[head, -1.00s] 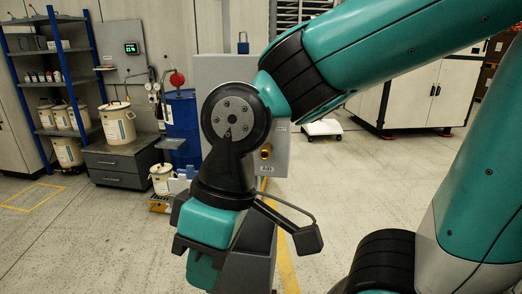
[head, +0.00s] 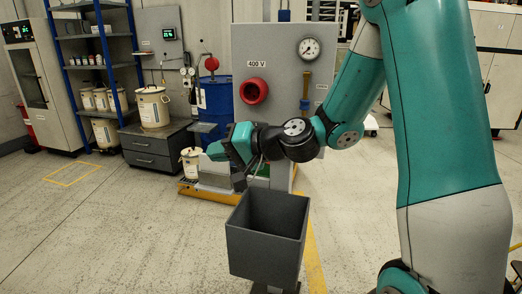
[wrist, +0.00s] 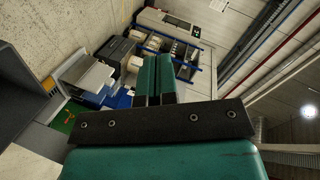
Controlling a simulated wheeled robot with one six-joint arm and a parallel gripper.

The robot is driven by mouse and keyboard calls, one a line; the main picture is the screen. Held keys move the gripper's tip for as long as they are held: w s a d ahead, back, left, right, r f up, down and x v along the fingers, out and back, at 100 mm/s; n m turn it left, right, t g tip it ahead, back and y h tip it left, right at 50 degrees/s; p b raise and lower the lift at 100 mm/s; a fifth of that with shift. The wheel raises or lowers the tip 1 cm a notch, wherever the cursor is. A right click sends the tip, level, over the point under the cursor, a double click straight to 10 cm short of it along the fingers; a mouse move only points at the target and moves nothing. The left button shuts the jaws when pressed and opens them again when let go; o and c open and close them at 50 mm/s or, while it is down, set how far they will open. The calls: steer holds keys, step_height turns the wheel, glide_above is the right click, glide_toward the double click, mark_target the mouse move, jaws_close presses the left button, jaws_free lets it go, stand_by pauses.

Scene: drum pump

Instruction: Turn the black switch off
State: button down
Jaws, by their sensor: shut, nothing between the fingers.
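I cannot make out a black switch for certain in either view. A grey cabinet (head: 270,75) stands behind my arm, with a red round socket (head: 254,91) under a "400 V" label, a dial gauge (head: 309,48) and a small upright handle (head: 306,88). My forearm and wrist hide its lower part. My gripper (head: 213,151) points left in front of the cabinet's lower left, near the blue drum. In the wrist view my gripper (wrist: 156,62) shows two green fingers side by side, shut and empty.
An open dark grey bin (head: 268,240) stands in front of the cabinet, below my wrist. A blue drum (head: 216,98), a pale bucket (head: 191,162) and a dark drawer unit (head: 155,146) stand to the left. A blue shelf (head: 92,60) is farther left. The left floor is clear.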

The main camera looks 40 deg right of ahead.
steer(key=w+d+f+m+t+h+b, duration=0.1)
steer(key=d+f+m+t+h, duration=0.2)
steer(key=d, duration=0.9)
steer(key=w+d+f+m+t+h+b, duration=0.1)
steer(key=w+d+f+m+t+h, duration=0.1)
steer(key=d+m+h, duration=0.6)
steer(key=d+f+m+t, duration=0.1)
steer(key=d+f+m, duration=0.1)
steer(key=d, duration=0.2)
steer(key=shift+m+b, duration=0.3)
steer(key=shift+m, duration=0.1)
steer(key=shift+w+r, duration=0.1)
steer(key=w+a+p, duration=0.1)
steer(key=w+p, duration=0.9)
steer(key=w, duration=0.3)
steer(key=shift+a, duration=0.15)
steer(key=shift+r+p, duration=0.2)
steer(key=shift+p, duration=0.5)
